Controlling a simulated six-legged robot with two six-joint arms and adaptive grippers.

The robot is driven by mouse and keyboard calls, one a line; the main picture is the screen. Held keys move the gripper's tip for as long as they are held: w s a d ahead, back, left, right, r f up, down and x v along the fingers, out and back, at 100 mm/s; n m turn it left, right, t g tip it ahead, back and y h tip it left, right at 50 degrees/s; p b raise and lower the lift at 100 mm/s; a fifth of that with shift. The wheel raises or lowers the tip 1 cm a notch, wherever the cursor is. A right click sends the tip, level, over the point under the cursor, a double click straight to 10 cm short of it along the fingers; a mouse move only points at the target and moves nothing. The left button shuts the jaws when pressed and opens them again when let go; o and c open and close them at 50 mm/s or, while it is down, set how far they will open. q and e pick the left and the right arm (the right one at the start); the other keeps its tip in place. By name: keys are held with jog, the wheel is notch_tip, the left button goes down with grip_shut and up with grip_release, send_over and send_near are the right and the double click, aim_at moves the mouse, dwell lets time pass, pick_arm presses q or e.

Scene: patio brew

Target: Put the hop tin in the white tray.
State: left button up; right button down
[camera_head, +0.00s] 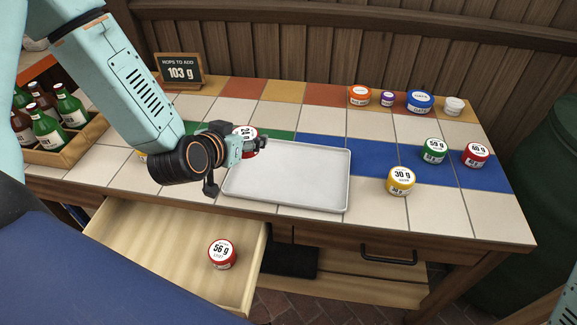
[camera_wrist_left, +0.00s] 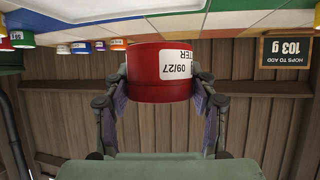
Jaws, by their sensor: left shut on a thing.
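My left gripper (camera_head: 256,145) is shut on a red tin (camera_head: 244,131) with a white label, near the back left corner of the white tray. In the left wrist view the tin (camera_wrist_left: 160,75) sits between both fingers of the gripper (camera_wrist_left: 161,92), and its label shows upside down with "09/27". I cannot tell whether it touches the table. The white tray (camera_head: 290,175) lies flat on the tiled table and is empty. My right gripper is not in view.
A red 56 g tin (camera_head: 222,254) lies in the open drawer (camera_head: 165,240). Yellow (camera_head: 400,181), green (camera_head: 433,151) and red (camera_head: 476,155) tins stand right of the tray. A sign (camera_head: 180,71) reads 103 g. A bottle crate (camera_head: 60,150) stands at the left.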

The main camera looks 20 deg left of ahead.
pick_arm(q)
jog(key=b, duration=0.3)
send_over(250, 179)
notch_tip(250, 179, down, 6)
jog(key=shift+a+f, duration=0.1)
jog(key=shift+w+f, duration=0.1)
jog(key=shift+f, duration=0.1)
jog(key=f, duration=0.2)
jog(key=b, duration=0.1)
jog(key=shift+s+f, duration=0.25)
jog(key=shift+f, duration=0.4)
jog(key=shift+w, duration=0.25)
jog(key=shift+s+f, duration=0.2)
jog(key=o, duration=0.8)
jog(key=shift+c, duration=0.2)
jog(key=o, duration=0.4)
jog(key=shift+w+f, duration=0.1)
jog(key=shift+w, duration=0.05)
jog(key=shift+c, duration=0.2)
